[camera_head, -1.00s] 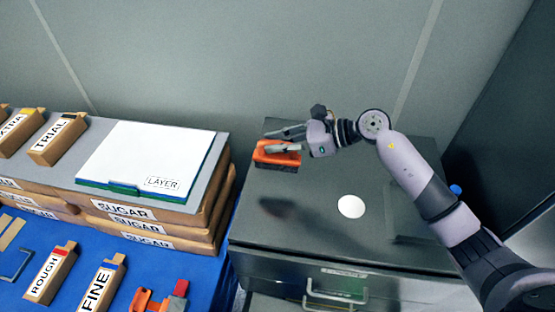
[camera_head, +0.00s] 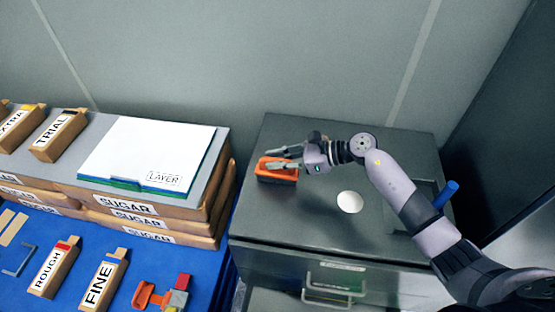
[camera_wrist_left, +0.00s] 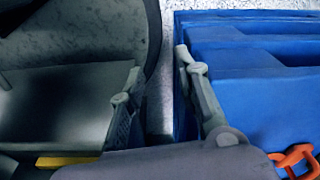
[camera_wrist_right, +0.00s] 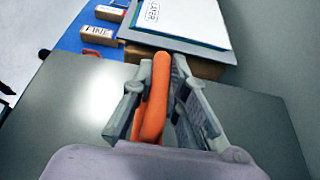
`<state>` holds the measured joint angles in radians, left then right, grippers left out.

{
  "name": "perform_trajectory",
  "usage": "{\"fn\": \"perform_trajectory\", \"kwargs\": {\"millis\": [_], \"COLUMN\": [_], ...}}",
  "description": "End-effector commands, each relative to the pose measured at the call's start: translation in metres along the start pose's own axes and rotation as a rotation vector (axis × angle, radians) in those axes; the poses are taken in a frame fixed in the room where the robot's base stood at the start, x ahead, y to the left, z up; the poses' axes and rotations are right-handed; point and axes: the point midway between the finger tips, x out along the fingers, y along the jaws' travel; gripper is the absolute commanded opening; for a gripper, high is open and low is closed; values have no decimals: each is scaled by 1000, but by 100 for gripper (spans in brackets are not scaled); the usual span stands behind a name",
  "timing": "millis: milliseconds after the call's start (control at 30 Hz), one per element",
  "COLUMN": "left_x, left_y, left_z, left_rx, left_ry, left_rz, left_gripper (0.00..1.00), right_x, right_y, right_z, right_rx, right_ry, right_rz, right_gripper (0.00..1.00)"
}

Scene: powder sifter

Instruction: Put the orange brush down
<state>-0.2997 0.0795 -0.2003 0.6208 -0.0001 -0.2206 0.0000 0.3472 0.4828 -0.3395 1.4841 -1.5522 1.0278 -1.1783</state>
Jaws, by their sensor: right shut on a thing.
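The orange brush (camera_head: 277,172), with dark bristles below, is at the left part of the dark grey cabinet top (camera_head: 300,210). My right gripper (camera_head: 281,159) is shut on it; the right wrist view shows the orange handle (camera_wrist_right: 154,100) between the two fingers. The bristles are down at or very near the cabinet top; I cannot tell whether they touch. My left gripper (camera_wrist_left: 163,85) shows only in the left wrist view, with its fingers apart and nothing between them.
A white sheet marked LAYER (camera_head: 150,155) lies on stacked SUGAR boxes (camera_head: 130,208) left of the cabinet. A white disc (camera_head: 350,202) is right of the brush. A blue upright handle (camera_head: 446,194) stands by my right arm. Small labelled boxes (camera_head: 103,284) stand on the blue table.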

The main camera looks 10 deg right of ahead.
Motion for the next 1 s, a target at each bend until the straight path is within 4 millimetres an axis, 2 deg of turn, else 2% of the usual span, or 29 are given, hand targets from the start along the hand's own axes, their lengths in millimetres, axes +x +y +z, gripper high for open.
{"fn": "perform_trajectory", "kwargs": {"millis": [33,67,333,767,1000], "left_x": [4,2,1,-3,17], "left_y": [0,0,0,0,0], "left_z": [0,0,0,0,2], "left_rx": [0,0,0,0,0], "left_ry": [0,0,1,0,0], "left_rz": [0,0,0,0,0], "left_gripper": [30,30,30,30,30], "right_x": [1,0,0,-4,-52], "right_y": [0,0,0,0,-1], "right_z": [-2,-1,-1,2,-3], "right_rx": [-1,-1,0,1,-3], "right_ry": [-1,0,0,1,5], "right_rz": [0,0,0,-1,-4], "right_gripper": [0,16,34,34,34]}}
